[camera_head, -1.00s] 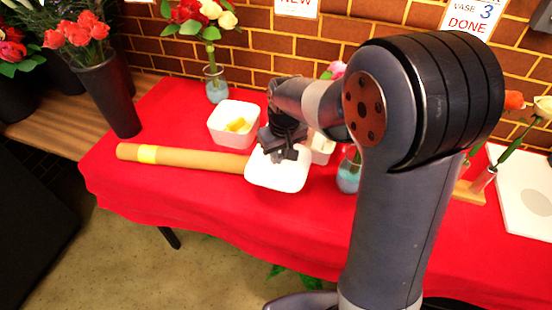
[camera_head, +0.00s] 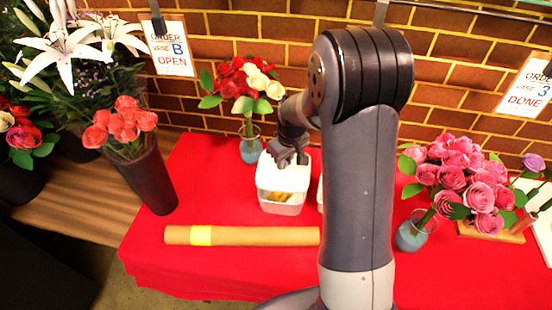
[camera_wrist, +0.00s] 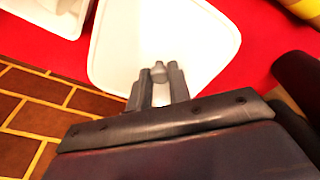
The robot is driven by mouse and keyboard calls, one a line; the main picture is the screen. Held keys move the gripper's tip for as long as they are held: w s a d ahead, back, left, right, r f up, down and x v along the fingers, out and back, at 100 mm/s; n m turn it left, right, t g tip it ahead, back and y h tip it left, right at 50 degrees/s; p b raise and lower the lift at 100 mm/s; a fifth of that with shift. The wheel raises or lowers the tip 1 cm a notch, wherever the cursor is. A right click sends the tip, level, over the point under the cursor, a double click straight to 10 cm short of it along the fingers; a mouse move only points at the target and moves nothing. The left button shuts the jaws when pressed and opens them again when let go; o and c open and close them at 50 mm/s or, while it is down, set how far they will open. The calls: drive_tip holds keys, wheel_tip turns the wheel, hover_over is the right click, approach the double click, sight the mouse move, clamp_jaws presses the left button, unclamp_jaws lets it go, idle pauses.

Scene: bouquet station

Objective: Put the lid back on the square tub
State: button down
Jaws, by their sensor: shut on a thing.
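My gripper (camera_head: 289,159) is shut on the small knob (camera_wrist: 158,72) of the white lid (camera_wrist: 195,40), which has rounded corners. In the head view, the lid (camera_head: 284,178) hangs over the rear part of the white square tub (camera_head: 282,209). Yellow contents show in the gap between the lid and the tub's front wall. The lid appears raised above the rim; contact at the back cannot be made out. In the wrist view the lid hides the tub below it.
A brown roll with a yellow band (camera_head: 240,236) lies in front of the tub. A vase of red and cream flowers (camera_head: 250,148) stands behind it, a dark flower bucket (camera_head: 150,180) to the left. Another white container (camera_wrist: 55,12) is beside it. Red cloth (camera_head: 200,270) is clear at front left.

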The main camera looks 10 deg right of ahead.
sight(285, 169)
drive_tip(key=shift+w+f, duration=0.1)
drive_tip(key=shift+w, duration=0.05)
drive_tip(key=shift+f+b, duration=2.3)
drive_tip(key=shift+f, duration=0.8)
drive_tip(key=shift+f+b, duration=0.15)
drive_tip(key=shift+b, duration=0.45)
idle(0.3)
drive_tip(key=c, duration=0.7)
unclamp_jaws()
drive_tip(key=shift+c, duration=0.2)
